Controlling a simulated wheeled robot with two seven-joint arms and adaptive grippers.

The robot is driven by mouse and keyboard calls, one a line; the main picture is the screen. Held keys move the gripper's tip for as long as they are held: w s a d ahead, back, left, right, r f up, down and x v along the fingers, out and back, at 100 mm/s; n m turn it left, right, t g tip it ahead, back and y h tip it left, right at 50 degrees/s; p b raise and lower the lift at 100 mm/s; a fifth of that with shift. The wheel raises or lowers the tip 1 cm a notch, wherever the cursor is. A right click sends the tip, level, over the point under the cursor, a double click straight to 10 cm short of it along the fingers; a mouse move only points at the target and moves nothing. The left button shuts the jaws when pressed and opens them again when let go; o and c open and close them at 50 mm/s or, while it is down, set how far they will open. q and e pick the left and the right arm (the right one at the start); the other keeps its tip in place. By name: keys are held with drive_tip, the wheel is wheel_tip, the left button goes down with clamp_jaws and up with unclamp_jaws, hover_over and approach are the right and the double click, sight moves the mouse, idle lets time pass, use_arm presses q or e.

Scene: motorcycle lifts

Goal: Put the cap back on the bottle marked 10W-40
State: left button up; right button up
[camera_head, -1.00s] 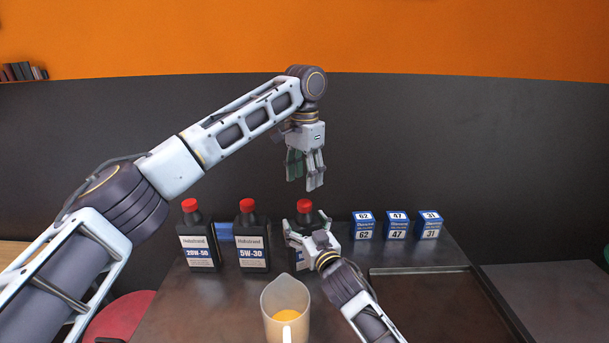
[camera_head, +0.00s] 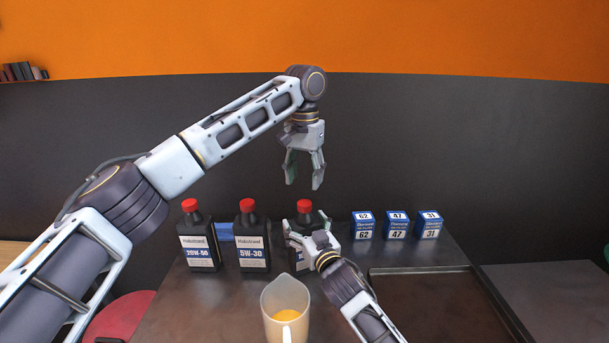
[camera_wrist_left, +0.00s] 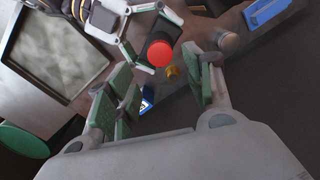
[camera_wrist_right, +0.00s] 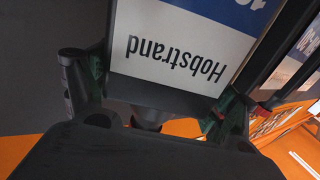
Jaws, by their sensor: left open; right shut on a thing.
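The black bottle (camera_head: 304,218) in my right gripper stands third in the row in the head view, its label mostly hidden there. In the right wrist view its label (camera_wrist_right: 175,45) reads Hobstrand upside down, with a cut-off number in the blue band. A red cap (camera_head: 304,205) sits on its top; it also shows from above in the left wrist view (camera_wrist_left: 160,53). I cannot tell how tightly it sits. My right gripper (camera_head: 308,233) is shut around the bottle. My left gripper (camera_head: 304,184) is open and empty, pointing down above the cap, apart from it.
Red-capped bottles marked 20W-50 (camera_head: 199,247) and 5W-30 (camera_head: 252,246) stand left. A jug (camera_head: 272,309) with orange liquid stands in front. Blue boxes 62 (camera_head: 363,226), 47 (camera_head: 396,226) and 31 (camera_head: 429,226) stand right, behind a dark tray (camera_head: 420,271).

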sight(304, 202)
use_arm(q)
drive_tip(key=shift+f, duration=0.15)
drive_tip(key=shift+f, duration=3.85)
drive_tip(key=shift+c, duration=0.2)
drive_tip(key=c, duration=1.1)
drive_tip(key=o, duration=1.3)
drive_tip(key=shift+c, duration=0.2)
drive_tip(key=shift+r, duration=0.1)
wheel_tip(304, 202, up, 12)
